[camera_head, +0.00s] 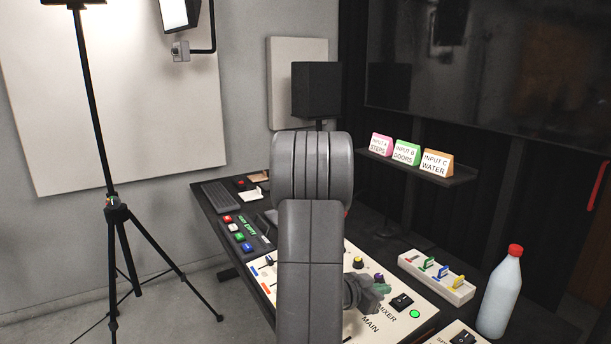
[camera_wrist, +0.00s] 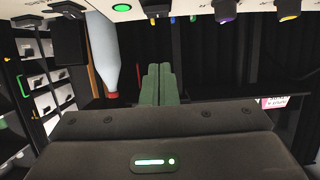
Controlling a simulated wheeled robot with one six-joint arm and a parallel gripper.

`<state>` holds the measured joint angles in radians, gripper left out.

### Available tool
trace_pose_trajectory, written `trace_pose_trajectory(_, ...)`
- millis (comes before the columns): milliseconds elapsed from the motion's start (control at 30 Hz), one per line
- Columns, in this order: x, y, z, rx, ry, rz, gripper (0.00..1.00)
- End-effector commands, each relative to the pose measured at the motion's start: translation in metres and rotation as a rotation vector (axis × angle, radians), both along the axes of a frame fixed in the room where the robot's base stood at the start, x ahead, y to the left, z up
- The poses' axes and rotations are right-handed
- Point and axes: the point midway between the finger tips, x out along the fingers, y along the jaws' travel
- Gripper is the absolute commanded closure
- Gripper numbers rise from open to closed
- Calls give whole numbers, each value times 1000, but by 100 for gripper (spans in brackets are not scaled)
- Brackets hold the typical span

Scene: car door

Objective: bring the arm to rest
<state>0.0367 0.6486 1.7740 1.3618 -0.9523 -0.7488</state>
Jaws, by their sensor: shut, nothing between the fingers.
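My arm rises in the middle of the head view and hides part of the desk behind it. My gripper (camera_head: 378,288) shows at the arm's lower right, above the cream mixer panel (camera_head: 400,322). In the wrist view my gripper's green fingers (camera_wrist: 158,84) are together, with nothing between them. I cannot tell from the head view how high the gripper is above the panel.
The mixer carries knobs, a black switch and a lit green button (camera_head: 414,314). A red-capped bottle (camera_head: 499,294) and a white box with coloured levers (camera_head: 436,276) stand to the right. A tripod (camera_head: 117,214) stands at left. Three labelled cards sit on a shelf (camera_head: 418,169).

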Motion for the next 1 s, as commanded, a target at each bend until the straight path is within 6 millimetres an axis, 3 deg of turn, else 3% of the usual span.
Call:
trace_pose_trajectory(200,-5,8,3,1,1,1,100)
trace_pose_trajectory(567,-4,6,2,1,1,-1,100)
trace_pose_trajectory(933,23,-41,-17,0,2,-3,100)
trace_pose_trajectory(1000,27,-54,-11,7,6,-3,100)
